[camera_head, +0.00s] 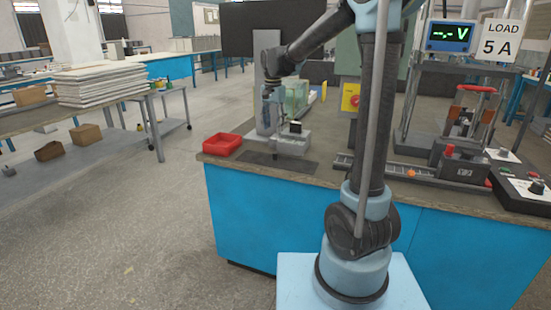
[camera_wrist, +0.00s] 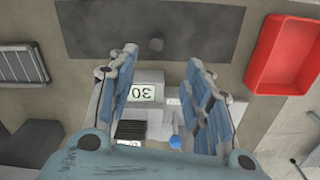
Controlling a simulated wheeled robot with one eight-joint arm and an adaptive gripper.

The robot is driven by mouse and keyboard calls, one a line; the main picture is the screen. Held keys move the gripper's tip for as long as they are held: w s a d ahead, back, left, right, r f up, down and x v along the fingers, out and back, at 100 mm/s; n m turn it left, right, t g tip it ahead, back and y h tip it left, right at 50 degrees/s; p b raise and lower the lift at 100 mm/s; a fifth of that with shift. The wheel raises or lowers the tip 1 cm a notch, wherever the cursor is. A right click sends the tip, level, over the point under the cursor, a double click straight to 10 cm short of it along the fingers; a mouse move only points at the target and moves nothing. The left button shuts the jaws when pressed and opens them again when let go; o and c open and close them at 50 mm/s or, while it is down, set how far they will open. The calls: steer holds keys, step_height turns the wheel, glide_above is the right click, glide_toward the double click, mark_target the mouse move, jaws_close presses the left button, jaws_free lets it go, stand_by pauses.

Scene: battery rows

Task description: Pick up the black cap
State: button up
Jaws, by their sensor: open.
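A black ridged block (camera_wrist: 132,130) sits on the device, partly between the fingers.
A red tray (camera_head: 222,144) stands left of the mat, and shows at the upper right in the wrist view (camera_wrist: 285,55). The grey device (camera_head: 292,143) stands behind the mat. A long slotted holder (camera_head: 343,160) lies to the right.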

glide_above(275, 153)
steer(key=f, duration=0.7)
steer(key=shift+w+a, duration=0.25)
steer(key=shift+w, duration=0.05)
steer(key=shift+d+f, duration=0.15)
steer(key=shift+f, duration=1.2)
steer(key=shift+d+f, duration=0.15)
steer(key=shift+f, duration=1.15)
steer(key=c, duration=0.8)
